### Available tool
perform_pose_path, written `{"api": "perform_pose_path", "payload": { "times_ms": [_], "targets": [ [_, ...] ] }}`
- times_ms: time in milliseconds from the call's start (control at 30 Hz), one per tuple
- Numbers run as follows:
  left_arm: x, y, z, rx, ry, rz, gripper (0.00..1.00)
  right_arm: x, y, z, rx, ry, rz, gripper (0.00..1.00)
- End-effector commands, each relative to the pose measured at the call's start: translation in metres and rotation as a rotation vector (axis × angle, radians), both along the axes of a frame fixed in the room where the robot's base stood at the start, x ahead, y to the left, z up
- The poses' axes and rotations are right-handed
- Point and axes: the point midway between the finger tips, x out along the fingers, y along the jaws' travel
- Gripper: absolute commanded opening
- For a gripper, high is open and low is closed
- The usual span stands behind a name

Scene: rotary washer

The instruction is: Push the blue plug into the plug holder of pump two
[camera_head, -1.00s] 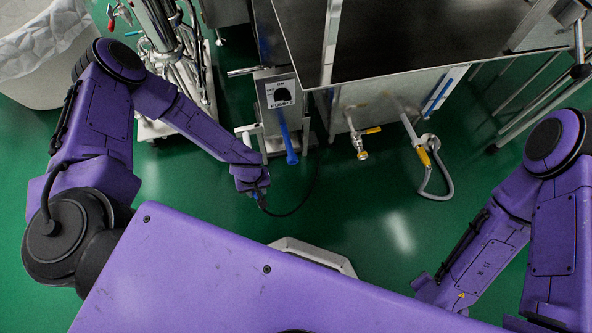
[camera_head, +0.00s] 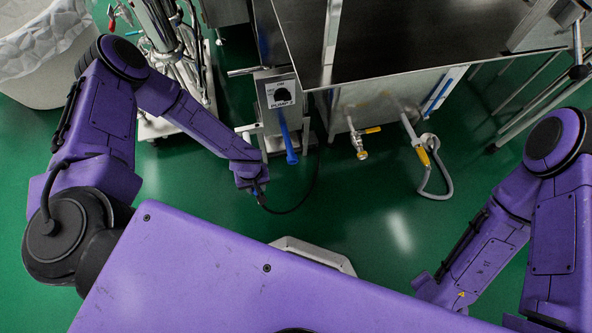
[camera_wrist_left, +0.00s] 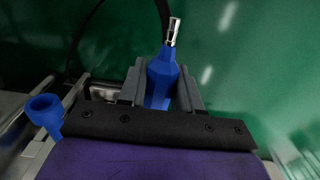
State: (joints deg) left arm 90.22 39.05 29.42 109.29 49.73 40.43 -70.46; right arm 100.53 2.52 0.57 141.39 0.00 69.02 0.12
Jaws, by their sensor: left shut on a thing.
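My left gripper (camera_head: 257,188) is low in front of pump two (camera_head: 277,94), at the pump's lower left in the head view. In the left wrist view, it (camera_wrist_left: 160,76) is shut on the blue plug (camera_wrist_left: 160,84), whose silver tip (camera_wrist_left: 172,32) points away from the fingers. A blue funnel-like piece (camera_wrist_left: 45,110), which looks like the plug holder, is left of the fingers, apart from the plug. In the head view a blue holder-like piece (camera_head: 288,143) hangs on the pump's front. The plug is mostly hidden there. My right gripper is out of view.
A black cable (camera_head: 312,185) loops from near my left gripper toward the pump. A steel table (camera_head: 400,77) stands at the back right, with a yellow-handled valve (camera_head: 358,140) and grey hose (camera_head: 443,180) below. Green floor (camera_head: 370,215) is open in front.

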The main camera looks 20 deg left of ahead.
Motion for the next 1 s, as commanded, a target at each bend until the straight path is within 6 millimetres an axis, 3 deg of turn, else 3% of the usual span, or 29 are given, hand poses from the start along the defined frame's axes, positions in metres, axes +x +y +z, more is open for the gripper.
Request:
{"api": "perform_pose_path", "payload": {
  "times_ms": [167, 200, 300, 667, 1000],
  "targets": [
    [0.004, 0.002, 0.0, 0.0, -0.001, 0.0, 0.0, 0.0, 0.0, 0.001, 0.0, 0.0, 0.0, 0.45],
    [0.004, 0.002, 0.0, 0.0, -0.001, 0.0, 0.37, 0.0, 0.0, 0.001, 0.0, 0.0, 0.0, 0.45],
    [0.004, 0.002, 0.0, 0.0, -0.001, 0.0, 0.63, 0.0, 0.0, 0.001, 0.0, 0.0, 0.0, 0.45],
    [0.003, 0.002, 0.0, 0.0, 0.0, 0.0, 0.63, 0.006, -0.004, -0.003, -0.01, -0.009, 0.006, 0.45],
    [0.005, 0.002, 0.086, -0.001, -0.003, 0.0, 0.63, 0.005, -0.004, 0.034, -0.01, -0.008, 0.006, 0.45]
  ]
}}
